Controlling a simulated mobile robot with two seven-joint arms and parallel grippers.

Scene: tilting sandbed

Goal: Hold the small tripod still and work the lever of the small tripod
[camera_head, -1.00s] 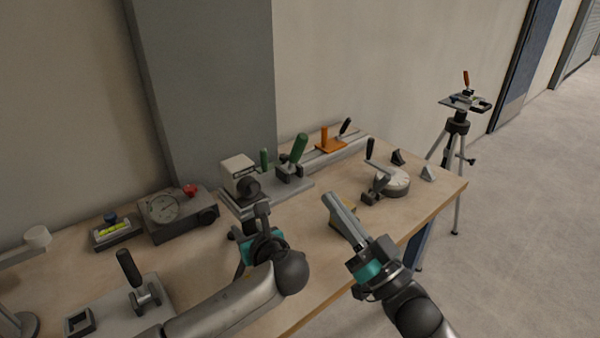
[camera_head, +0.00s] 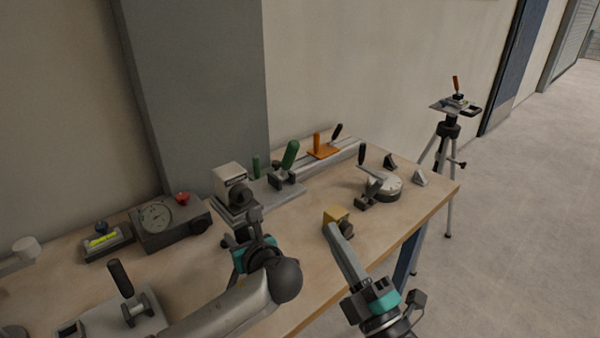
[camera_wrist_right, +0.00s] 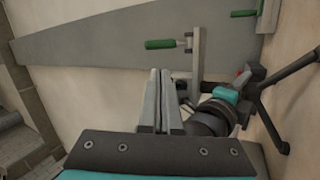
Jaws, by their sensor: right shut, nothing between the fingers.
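The small tripod (camera_head: 448,129) stands on the floor beyond the right end of the workbench, with silver legs and a dark head. Its lever has an orange handle (camera_head: 456,83) and rises from a plate on top. My right gripper (camera_head: 336,232) is shut and empty, over the bench's front part and well short of the tripod. Its fingers also show in the right wrist view (camera_wrist_right: 160,100), where I cannot make out this tripod. My left gripper (camera_head: 256,220) is over the bench, farther left; its fingertips are unclear. Neither gripper touches the tripod.
A yellow block (camera_head: 340,213) lies by my right fingertips. A round dial with a crank (camera_head: 381,187), small dark and grey wedges, and a green-handled clamp (camera_head: 288,160) stand on the bench (camera_head: 305,240).

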